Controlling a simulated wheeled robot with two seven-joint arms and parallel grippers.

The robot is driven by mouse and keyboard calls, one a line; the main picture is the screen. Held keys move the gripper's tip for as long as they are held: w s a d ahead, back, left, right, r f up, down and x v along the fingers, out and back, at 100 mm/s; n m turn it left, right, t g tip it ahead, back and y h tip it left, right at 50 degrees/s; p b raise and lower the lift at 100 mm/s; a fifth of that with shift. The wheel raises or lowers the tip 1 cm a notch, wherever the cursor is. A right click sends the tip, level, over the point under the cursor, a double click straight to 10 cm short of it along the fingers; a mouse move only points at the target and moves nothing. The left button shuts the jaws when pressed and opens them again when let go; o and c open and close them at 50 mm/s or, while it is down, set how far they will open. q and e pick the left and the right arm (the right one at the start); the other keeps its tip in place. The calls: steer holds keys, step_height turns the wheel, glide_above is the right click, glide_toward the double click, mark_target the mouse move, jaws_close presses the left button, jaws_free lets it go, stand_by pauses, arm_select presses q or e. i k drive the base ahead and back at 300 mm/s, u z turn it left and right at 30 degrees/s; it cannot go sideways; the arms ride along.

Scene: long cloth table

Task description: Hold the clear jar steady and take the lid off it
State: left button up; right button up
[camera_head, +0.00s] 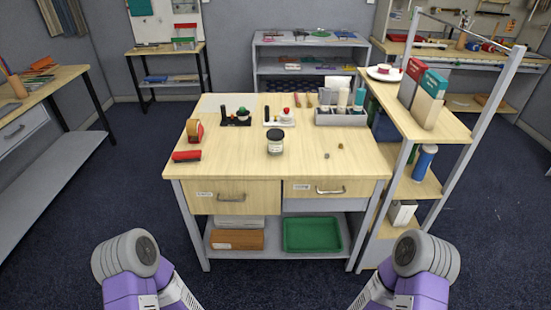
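The clear jar (276,149) stands upright on the wooden worktable (235,171), near the middle of its top. Its dark lid (276,134) sits on top of it. A pale label seems to cover the front of the jar; its contents are too small to make out. Parts of my two purple and grey arms show at the bottom left and bottom right, well short of the table. Neither gripper shows, so I cannot see their fingers, and nothing of mine touches the jar.
A red cylinder (187,156) and a tape dispenser (194,131) lie left of the jar. Small stands with items (236,117) and a grey organizer (341,118) are behind it. Two small bits (340,146) lie to its right. A shelf unit (420,130) borders the table's right side. The front tabletop is clear.

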mark_target(274, 148)
steer(key=z, duration=0.5)
steer(key=i, duration=0.85)
steer(key=z, duration=0.2)
